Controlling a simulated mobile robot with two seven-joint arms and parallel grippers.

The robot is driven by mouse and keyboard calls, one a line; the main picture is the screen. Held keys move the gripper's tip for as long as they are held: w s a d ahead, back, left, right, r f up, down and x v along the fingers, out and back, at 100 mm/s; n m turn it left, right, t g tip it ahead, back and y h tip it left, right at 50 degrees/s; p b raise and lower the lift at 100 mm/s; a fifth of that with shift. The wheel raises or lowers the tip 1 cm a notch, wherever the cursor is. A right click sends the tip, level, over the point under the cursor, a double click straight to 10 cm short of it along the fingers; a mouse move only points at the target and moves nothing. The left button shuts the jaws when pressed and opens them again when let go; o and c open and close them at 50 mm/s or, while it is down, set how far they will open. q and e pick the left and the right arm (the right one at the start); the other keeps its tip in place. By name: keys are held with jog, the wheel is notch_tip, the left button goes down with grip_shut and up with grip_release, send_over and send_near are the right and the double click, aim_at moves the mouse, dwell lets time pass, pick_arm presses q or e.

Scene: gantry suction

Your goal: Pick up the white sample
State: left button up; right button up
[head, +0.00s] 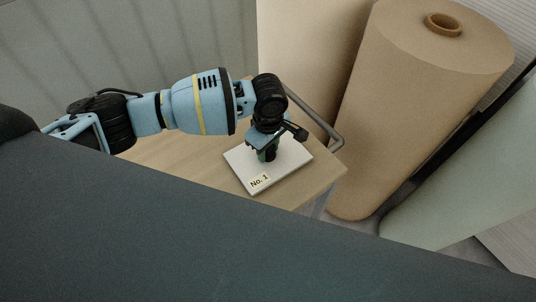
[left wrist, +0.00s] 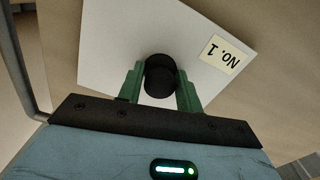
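The white sample (head: 285,165) is a flat white plate with a "No. 1" label (head: 260,181) and a black round knob (left wrist: 160,75) standing up near its middle. It lies on the wooden table top. My left gripper (head: 267,153) is over the plate, pointing down at the knob. In the left wrist view the plate (left wrist: 110,40) fills the upper middle, and the two green fingers stand on either side of the knob, very close to it. I cannot tell whether they touch it. My right gripper is not in view.
The wooden table (head: 200,150) has bare room left of the plate. A grey metal rail (head: 318,118) runs along its far right side. A large brown roll (head: 410,110) stands beyond, with a pale green roll (head: 470,170) at the right. A grey corrugated wall is behind.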

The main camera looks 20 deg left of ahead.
pick_arm(q)
grip_shut()
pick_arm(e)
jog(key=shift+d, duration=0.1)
pick_arm(q)
jog(key=shift+r, duration=0.15)
